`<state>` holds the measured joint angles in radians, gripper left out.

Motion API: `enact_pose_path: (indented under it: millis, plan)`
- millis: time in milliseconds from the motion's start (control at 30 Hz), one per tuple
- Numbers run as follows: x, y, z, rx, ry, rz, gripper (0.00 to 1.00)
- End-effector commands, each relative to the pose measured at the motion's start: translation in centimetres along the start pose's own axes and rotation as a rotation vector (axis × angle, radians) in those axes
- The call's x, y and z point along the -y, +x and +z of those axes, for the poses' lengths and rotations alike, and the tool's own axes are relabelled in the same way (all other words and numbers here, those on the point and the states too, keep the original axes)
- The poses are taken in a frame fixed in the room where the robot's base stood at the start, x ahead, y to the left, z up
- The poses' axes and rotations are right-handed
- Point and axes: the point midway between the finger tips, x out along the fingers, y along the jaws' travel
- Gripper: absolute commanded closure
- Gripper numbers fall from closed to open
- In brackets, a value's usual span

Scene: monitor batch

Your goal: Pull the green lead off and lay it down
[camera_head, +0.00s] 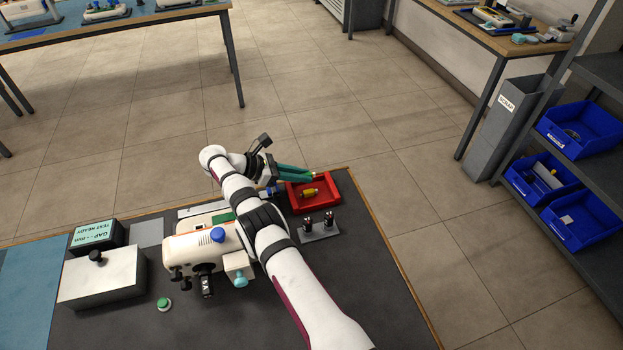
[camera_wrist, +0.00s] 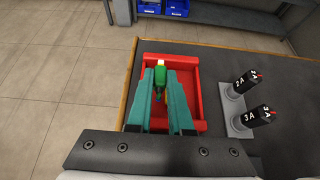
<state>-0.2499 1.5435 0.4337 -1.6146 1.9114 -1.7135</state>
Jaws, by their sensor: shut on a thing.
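The green lead (camera_wrist: 160,74) shows as a small green plug with a pale yellow end in the wrist view. My gripper (camera_wrist: 160,84) has its teal fingers closed on it. In the head view my gripper (camera_head: 309,174) is over the far edge of the red tray (camera_head: 333,188), and the lead is too small there to make out clearly. The lead appears to be above the tray, apart from the device. The white device (camera_head: 188,250) with a blue knob stands left of my arm, which hides part of it.
A yellow part (camera_head: 310,192) lies in the tray. A grey holder (camera_head: 320,234) with two black fuse-like pieces stands in front of it. A grey box (camera_head: 102,276) and a green button (camera_head: 164,303) are at the left. The bench edge lies just beyond the tray.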

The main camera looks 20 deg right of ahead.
Motion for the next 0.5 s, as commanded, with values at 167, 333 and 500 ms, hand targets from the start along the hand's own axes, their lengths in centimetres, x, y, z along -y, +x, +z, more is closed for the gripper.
enact_pose_path:
  millis: [167,333,500]
  plan:
    - [0.0,0.3,-0.5,0.0,0.0,0.0,1.0]
    - [0.0,0.5,-0.9,0.0,0.0,0.0,1.0]
    - [0.0,0.8,-1.3,0.0,0.001,0.001,1.0]
